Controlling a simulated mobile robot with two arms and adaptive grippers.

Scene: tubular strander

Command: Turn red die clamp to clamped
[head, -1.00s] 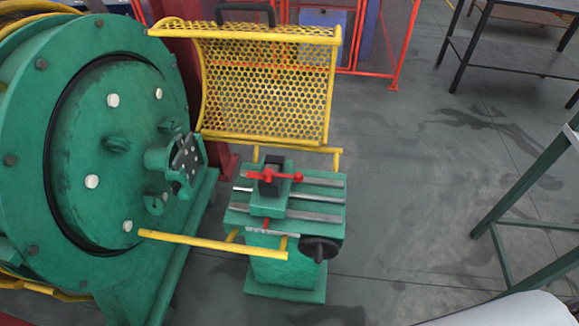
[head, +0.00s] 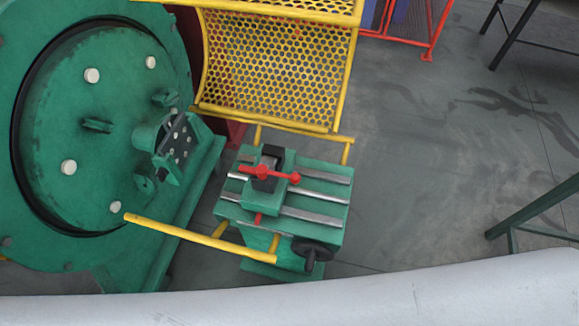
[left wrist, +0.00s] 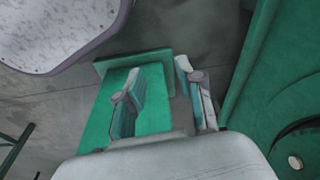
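The red die clamp (head: 268,174) is a bar handle with knobbed ends on top of a dark block, lying roughly left to right across the green die stand (head: 325,219). A red tip shows at the front of the block. My left gripper (left wrist: 163,92) is in its own wrist view, with its two fingers apart and nothing between them. Green surfaces and grey floor lie beyond the fingers; the red clamp is not visible there. Neither gripper shows in the head view, where a pale arm link of mine crosses the bottom.
A yellow mesh guard (head: 270,72) stands raised behind the stand. A yellow bar (head: 180,231) runs along its front left. A black handwheel (head: 312,251) sits at its front. The large green round machine (head: 65,130) is at left. Floor (head: 420,170) to the right is open.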

